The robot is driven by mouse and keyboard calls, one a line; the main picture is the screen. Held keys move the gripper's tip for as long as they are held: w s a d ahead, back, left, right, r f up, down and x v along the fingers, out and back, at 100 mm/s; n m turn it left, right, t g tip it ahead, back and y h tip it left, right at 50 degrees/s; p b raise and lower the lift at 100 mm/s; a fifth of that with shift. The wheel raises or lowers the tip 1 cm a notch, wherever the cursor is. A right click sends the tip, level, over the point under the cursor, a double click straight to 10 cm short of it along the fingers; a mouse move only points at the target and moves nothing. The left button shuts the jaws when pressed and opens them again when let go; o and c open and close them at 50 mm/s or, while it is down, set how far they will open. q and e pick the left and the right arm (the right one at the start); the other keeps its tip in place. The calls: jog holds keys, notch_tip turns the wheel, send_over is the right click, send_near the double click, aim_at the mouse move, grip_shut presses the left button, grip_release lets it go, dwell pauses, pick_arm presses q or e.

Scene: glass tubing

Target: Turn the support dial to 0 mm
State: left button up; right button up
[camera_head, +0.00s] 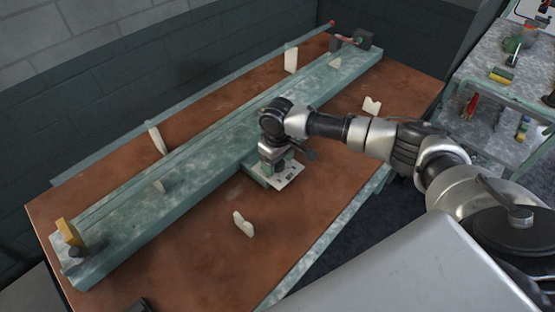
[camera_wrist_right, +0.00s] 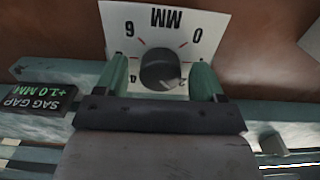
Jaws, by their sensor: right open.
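The support dial is a dark round knob (camera_wrist_right: 160,70) on a white plate (camera_wrist_right: 205,20) marked with MM, numbers and red ticks. My right gripper (camera_wrist_right: 161,76) is open, with one green finger on each side of the knob; I cannot tell whether either touches it. The knob's pointer direction is not clear. A dark display (camera_wrist_right: 36,102) beside it reads SAG GAP +1.0 MM. In the head view my right gripper (camera_head: 274,168) is over the dial plate (camera_head: 288,178), at the front side of the long green beam, and hides the knob. My left gripper is not in view.
The long green beam (camera_head: 120,215) crosses the brown table (camera_head: 190,240). Several pale pieces lie about, one in front (camera_head: 243,223) and one to the right (camera_head: 371,106). A yellow block (camera_head: 70,232) is at the beam's near-left end. A shelf cart (camera_head: 490,75) stands at right.

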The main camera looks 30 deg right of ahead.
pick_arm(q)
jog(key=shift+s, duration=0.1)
pick_arm(e)
jog(key=shift+c, duration=0.4)
jog(key=c, duration=0.8)
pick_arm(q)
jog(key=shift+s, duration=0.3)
pick_arm(e)
jog(key=shift+c, duration=0.2)
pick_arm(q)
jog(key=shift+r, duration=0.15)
